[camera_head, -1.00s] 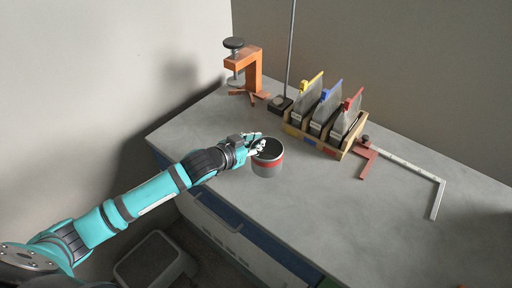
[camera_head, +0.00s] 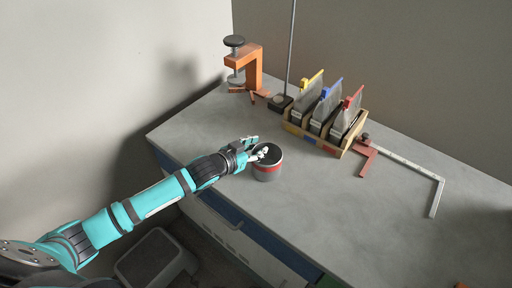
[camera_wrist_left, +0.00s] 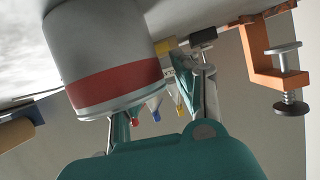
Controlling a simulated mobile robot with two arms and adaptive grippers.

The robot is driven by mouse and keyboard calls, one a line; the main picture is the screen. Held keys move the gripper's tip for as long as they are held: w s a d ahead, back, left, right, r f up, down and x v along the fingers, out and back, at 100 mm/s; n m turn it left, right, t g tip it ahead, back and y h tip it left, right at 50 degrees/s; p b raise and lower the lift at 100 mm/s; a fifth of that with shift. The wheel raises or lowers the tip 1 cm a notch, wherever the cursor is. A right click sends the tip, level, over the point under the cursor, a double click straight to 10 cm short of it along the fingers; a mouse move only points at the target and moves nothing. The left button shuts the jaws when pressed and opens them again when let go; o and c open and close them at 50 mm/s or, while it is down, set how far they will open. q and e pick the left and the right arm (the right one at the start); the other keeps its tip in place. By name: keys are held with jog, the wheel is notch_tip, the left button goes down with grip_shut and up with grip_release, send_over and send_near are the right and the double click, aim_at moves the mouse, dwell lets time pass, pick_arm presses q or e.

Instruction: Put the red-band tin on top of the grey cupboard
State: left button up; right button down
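The red-band tin (camera_head: 268,171) stands upright on the bench near its front left edge. It is a grey open-topped can with a red band, and it fills the upper left of the left wrist view (camera_wrist_left: 100,45). My left gripper (camera_head: 258,147) is at the tin's rim, with its fingers spread. One finger lies over the tin's opening, the other on the rim's far left side. In the left wrist view, the tin hides part of one finger, and a gap shows between the tin and the other. I cannot make out a grey cupboard for sure. My right gripper is out of view.
An orange clamp (camera_head: 254,68) stands at the back left. A rod stand (camera_head: 280,103) and a wooden rack (camera_head: 345,154) with coloured clips are behind the tin. A grey stool (camera_head: 157,258) is on the floor.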

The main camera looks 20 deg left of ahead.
pick_arm(q)
jog(key=shift+s+r, duration=0.15)
jog(key=v, duration=1.1)
jog(key=shift+s+a+r+b, duration=0.2)
jog(key=shift+s+b, duration=0.05)
jog(key=shift+b, duration=0.05)
